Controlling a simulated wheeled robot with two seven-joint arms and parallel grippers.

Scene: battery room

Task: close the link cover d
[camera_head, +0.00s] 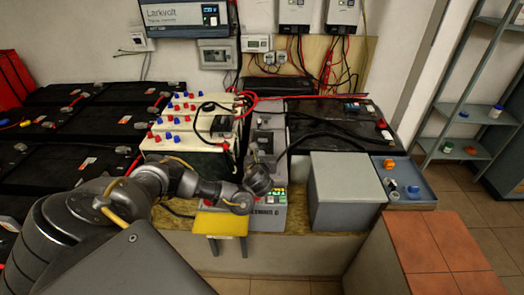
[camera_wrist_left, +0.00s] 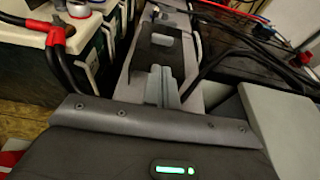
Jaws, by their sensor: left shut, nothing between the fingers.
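A long grey unit (camera_head: 270,220) stands at the middle of the bench, with a label on its front that seems to end in D. Its narrow top runs away from me, and in the left wrist view the unit's top (camera_wrist_left: 184,20) has a dark panel (camera_wrist_left: 158,45). I cannot tell which part is link cover d or how far it stands open. My left gripper (camera_head: 262,152) is over the unit's top, fingers shut and empty. In the left wrist view its fingertips (camera_wrist_left: 162,75) point along the unit; contact is unclear. My right gripper is not in view.
White batteries (camera_head: 190,155) with red and blue caps stand left of the unit. Black cables run to a black battery (camera_head: 345,120) at right. A grey box (camera_head: 345,190) and a blue tray (camera_head: 405,180) are at right. A yellow-topped stool (camera_head: 220,223) stands in front.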

